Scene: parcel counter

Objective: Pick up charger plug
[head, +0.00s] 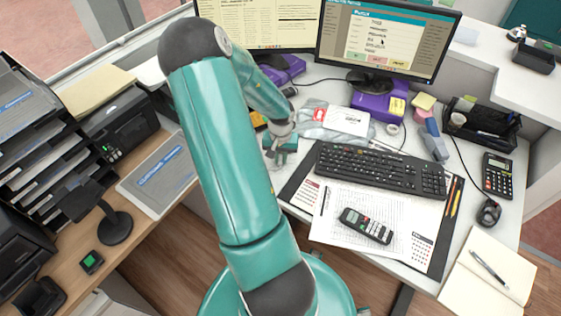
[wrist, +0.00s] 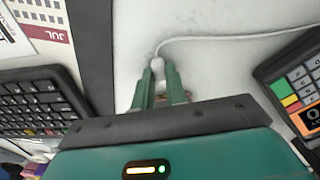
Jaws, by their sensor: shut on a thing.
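The charger plug (wrist: 157,63) is a small white piece with a white cable running from its far end to the upper right in the wrist view. My gripper (wrist: 160,75) has its two green fingers on either side of the plug and is shut on it, low over the white desk top. In the head view my gripper (head: 281,153) is at the desk's left part, left of the keyboard. I cannot make out the plug there.
The black keyboard (head: 380,171) lies right of my gripper on a dark desk mat (head: 439,262). A card terminal (wrist: 304,88) with coloured keys is close by on the wrist view's right. A clear bag with a white label (head: 346,121) lies behind the keyboard.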

